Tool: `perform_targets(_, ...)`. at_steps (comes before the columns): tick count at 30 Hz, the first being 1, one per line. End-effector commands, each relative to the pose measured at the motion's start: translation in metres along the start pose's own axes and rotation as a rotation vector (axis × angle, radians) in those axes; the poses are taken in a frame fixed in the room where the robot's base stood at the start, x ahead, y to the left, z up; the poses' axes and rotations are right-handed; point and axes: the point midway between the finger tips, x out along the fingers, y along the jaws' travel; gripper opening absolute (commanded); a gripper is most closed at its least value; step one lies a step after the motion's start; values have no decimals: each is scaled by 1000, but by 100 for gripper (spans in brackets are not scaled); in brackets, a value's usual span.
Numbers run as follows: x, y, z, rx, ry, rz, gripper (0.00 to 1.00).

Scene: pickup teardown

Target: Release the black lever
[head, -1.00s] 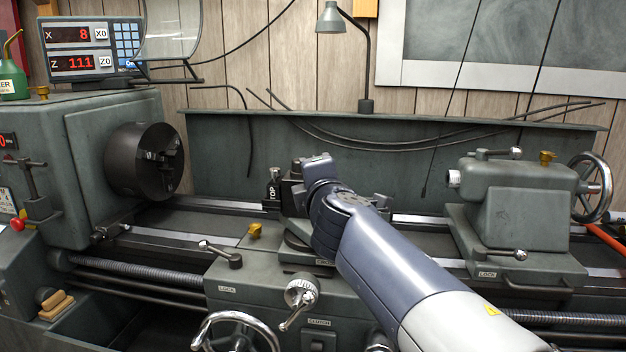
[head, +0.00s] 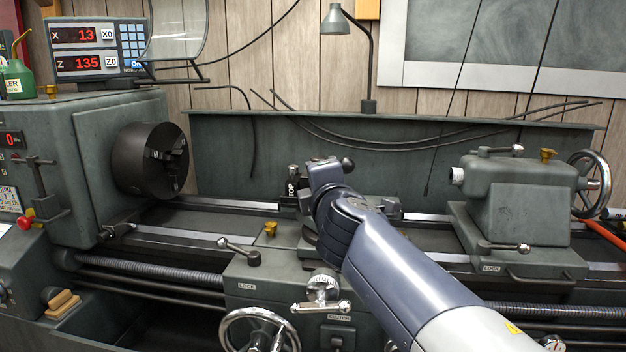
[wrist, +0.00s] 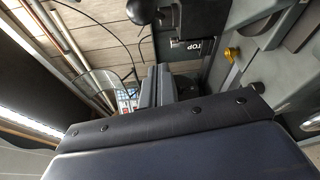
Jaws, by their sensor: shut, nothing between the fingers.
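The black lever, with its round black knob (head: 347,164), shows on the tool post just behind my wrist in the head view. In the wrist view the knob (wrist: 142,12) is at the top edge, and the tool post (wrist: 200,25) marked "TOP" is beside it. My gripper (wrist: 157,84) shows in the middle of the wrist view, its two dark fingers shut and empty. The knob appears apart from the fingers. In the head view my wrist hides the fingers and the foot of the lever.
The lathe chuck (head: 150,160) is at left and the tailstock (head: 515,200) at right. The carriage carries a lock lever (head: 240,250), a brass knob (head: 271,228) and a handwheel (head: 258,330). A readout (head: 95,48) shows X 13, Z 135. A lamp (head: 335,20) stands behind.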

Motion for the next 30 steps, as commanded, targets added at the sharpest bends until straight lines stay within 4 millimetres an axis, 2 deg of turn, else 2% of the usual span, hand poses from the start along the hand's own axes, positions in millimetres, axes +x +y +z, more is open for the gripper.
perform_targets(6, -34, 1, 25, 1, -4, -1, 0)
perform_targets(12, -56, -3, 39, 0, -3, -2, 0)
perform_targets(18, -65, -6, 44, 0, -1, -1, 0)
perform_targets(30, -64, -8, 43, 0, 0, -1, 0)
